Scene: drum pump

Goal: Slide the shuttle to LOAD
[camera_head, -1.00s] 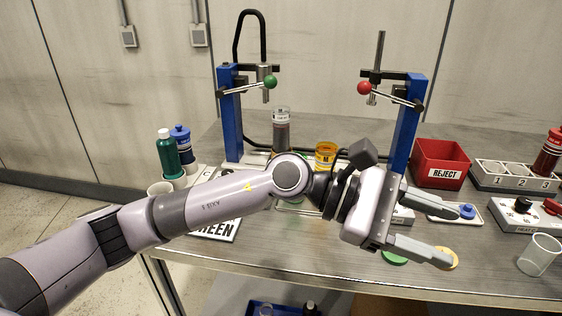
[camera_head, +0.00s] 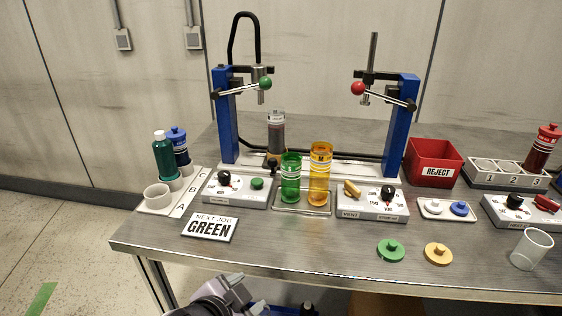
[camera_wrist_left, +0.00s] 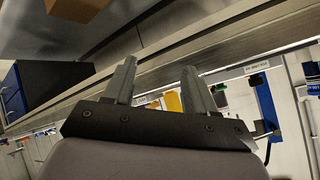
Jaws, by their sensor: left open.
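A grey, clear-topped cylinder (camera_head: 277,130) stands upright at the left part of the white rail (camera_head: 340,168) between two blue posts. No LOAD label is readable. My left gripper (camera_wrist_left: 156,75) is open and empty in the left wrist view, below the table edge and well away from the rail. In the head view only part of my left arm shows at the bottom edge. My right gripper is not seen.
Green (camera_head: 290,180) and amber (camera_head: 320,175) cylinders stand in a tray before the rail, between two control boxes (camera_head: 236,190) (camera_head: 372,206). Lever arms with a green knob (camera_head: 265,83) and red knob (camera_head: 358,88) overhang it. A NEXT JOB GREEN sign (camera_head: 209,226) lies front left.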

